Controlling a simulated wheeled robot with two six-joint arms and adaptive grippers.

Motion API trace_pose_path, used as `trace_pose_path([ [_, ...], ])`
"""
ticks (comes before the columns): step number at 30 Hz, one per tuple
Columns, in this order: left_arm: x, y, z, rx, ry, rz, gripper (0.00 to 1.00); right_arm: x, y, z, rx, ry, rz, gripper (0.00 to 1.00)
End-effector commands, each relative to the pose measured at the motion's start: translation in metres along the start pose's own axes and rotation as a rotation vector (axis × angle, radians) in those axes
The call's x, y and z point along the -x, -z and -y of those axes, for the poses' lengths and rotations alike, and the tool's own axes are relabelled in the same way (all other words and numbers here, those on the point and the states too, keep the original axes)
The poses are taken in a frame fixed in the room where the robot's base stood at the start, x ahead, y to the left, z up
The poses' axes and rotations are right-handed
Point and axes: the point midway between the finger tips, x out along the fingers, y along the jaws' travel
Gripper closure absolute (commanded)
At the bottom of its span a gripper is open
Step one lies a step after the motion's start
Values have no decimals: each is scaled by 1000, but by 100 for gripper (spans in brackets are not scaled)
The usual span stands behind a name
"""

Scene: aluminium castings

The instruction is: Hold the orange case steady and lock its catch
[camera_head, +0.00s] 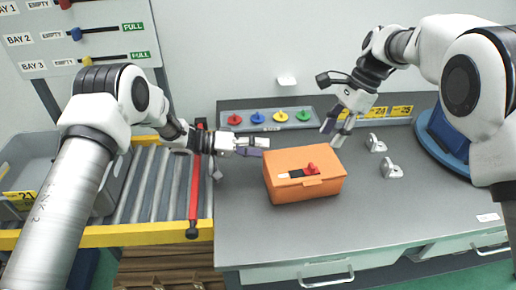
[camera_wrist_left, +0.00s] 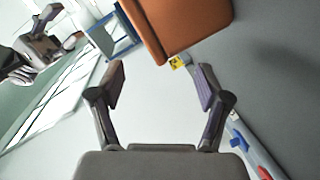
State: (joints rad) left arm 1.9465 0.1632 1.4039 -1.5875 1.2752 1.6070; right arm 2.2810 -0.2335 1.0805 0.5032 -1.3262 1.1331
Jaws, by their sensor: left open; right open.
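The orange case (camera_head: 304,187) sits closed on the grey worktop, in the middle of the head view. My left gripper (camera_head: 262,147) is open and empty, just off the case's back left corner. In the left wrist view the case (camera_wrist_left: 185,22) is beyond the open fingers (camera_wrist_left: 160,82), apart from them. My right gripper (camera_head: 338,130) is open and empty, above and behind the case's back right edge, pointing down.
Two grey brackets (camera_head: 391,171) stand right of the case. A panel with coloured knobs (camera_head: 257,118) lies behind it. A roller conveyor (camera_head: 150,190) with a red bar (camera_head: 195,190) is at left. A blue round stand (camera_head: 440,140) is at right. The worktop front is clear.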

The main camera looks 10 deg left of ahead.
Motion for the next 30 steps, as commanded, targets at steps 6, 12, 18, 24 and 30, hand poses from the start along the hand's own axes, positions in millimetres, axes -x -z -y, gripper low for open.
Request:
trace_pose_path([
  [6,-32,-3,-1,-3,-5,11,23,0,0,0,0,0,0,58],
  [12,-66,-2,0,-4,-4,9,23,0,0,0,0,0,0,58],
  [18,-77,-2,-1,-2,-4,6,23,0,0,0,0,0,0,58],
  [24,-77,-2,-1,-2,-4,6,38,0,0,0,0,0,0,58],
  [30,-77,-2,0,-2,-4,7,100,0,0,0,0,0,0,58],
])
